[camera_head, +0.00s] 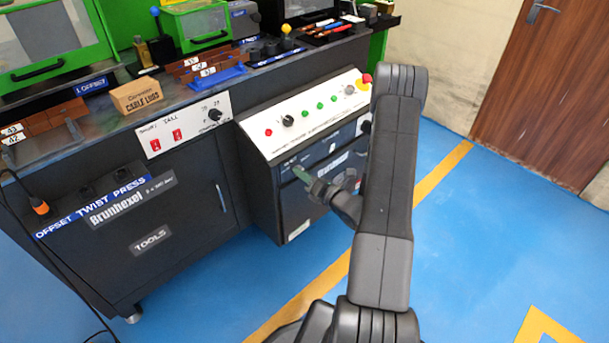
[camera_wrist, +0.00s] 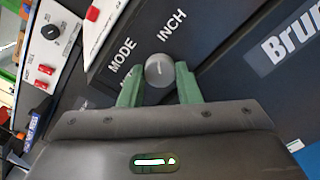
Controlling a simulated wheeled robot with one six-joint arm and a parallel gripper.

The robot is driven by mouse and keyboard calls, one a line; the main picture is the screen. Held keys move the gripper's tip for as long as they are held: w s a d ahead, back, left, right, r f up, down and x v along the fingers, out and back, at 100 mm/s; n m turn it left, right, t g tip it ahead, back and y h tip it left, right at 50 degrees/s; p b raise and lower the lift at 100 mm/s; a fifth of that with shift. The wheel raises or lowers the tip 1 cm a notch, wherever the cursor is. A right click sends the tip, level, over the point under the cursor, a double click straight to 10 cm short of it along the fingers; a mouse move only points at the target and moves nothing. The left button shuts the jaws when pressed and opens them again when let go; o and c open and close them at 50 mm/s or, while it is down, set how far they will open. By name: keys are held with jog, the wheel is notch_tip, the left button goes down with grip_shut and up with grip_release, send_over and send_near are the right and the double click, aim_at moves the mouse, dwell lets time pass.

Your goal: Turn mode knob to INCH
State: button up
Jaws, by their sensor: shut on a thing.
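The mode knob (camera_wrist: 159,70) is a round grey knob with a pale pointer mark, on a dark panel in the wrist view. The words MODE and INCH are printed above it, and another label is partly hidden by a finger. My gripper (camera_wrist: 158,82) has green fingers on both sides of the knob and is shut on it. In the head view my gripper (camera_head: 303,177) is at the upper left of the dark front of the control cabinet (camera_head: 262,181). The knob is hidden there. I cannot tell exactly which label the pointer faces.
A sloped white panel (camera_head: 312,113) with buttons, a black knob (camera_head: 288,121) and a red mushroom button (camera_head: 366,79) sits above. A black bench (camera_head: 160,225) marked TOOLS stands at left. Blue floor at right is clear.

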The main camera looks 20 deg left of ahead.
jog(key=o, duration=1)
jog(key=shift+d, duration=0.1)
jog(key=p+v, duration=0.1)
jog(key=v, duration=1.2)
jog(key=shift+s+d+p, duration=0.2)
jog(key=shift+d+p, duration=0.1)
jog(key=shift+p, duration=0.05)
jog(key=b+x, duration=0.1)
jog(key=x, duration=1.3)
jog(key=shift+b, duration=0.35)
